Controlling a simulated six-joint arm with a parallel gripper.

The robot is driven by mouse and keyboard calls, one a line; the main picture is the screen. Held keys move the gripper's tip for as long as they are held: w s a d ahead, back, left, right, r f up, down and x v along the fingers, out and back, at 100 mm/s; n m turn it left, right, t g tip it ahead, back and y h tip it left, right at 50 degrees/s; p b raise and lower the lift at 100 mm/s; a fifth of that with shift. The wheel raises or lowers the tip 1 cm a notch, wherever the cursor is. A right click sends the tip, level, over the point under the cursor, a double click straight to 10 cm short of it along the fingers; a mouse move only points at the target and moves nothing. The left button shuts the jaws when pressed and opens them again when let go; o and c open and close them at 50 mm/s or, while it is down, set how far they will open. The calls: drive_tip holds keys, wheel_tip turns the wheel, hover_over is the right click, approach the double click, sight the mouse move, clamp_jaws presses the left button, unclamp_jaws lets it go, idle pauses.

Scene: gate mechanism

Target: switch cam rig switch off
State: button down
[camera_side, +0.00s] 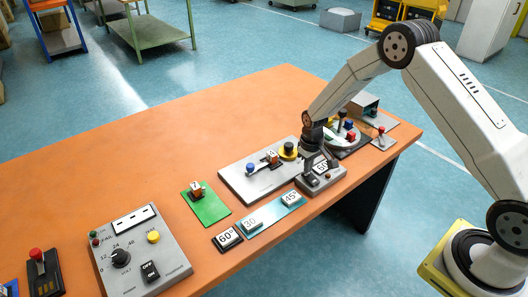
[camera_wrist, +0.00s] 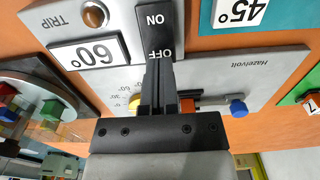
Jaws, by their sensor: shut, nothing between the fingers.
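The black rocker switch (camera_wrist: 158,32), marked ON and OFF, sits on a small grey box (camera_side: 327,183) at the table's front right. The box also carries a 60° tile (camera_wrist: 85,53) and an amber lamp (camera_wrist: 95,14) beside the word TRIP. My gripper (camera_wrist: 158,68) is shut and empty, with its fingertips over the OFF end of the rocker. Contact and the rocker's tilt cannot be told. In the side view my gripper (camera_side: 309,178) hides most of the switch. The grey cam rig plate (camera_side: 238,178) lies behind the box, with a yellow disc (camera_side: 288,153) and blue knob (camera_side: 250,168).
A teal strip (camera_side: 270,216) with 30 and 45° tiles and a loose 60° tile (camera_side: 228,239) lie left of the box. A green plate (camera_side: 206,204) and a grey control panel (camera_side: 140,250) stand further left. A round-dial fixture (camera_side: 345,140) is close behind right.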

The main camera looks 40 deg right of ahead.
sight(308, 176)
drive_tip(key=shift+f, duration=0.75)
idle(0.6)
drive_tip(key=shift+r, duration=3.55)
drive_tip(key=shift+s+r, duration=0.1)
drive_tip(key=s+a+r+t, duration=0.1)
drive_tip(key=s+a+r, duration=0.1)
drive_tip(key=s, duration=0.4)
drive_tip(key=s+a+r, duration=0.2)
drive_tip(key=s+r, duration=0.3)
drive_tip(key=s, duration=0.2)
drive_tip(key=s+a+r+t, duration=0.1)
drive_tip(key=s+a+r, duration=0.2)
drive_tip(key=s, duration=0.4)
drive_tip(key=shift+s+r+t, duration=0.25)
drive_tip(key=shift+r+t, duration=0.05)
drive_tip(key=shift+r, duration=0.3)
drive_tip(key=shift+a, duration=0.1)
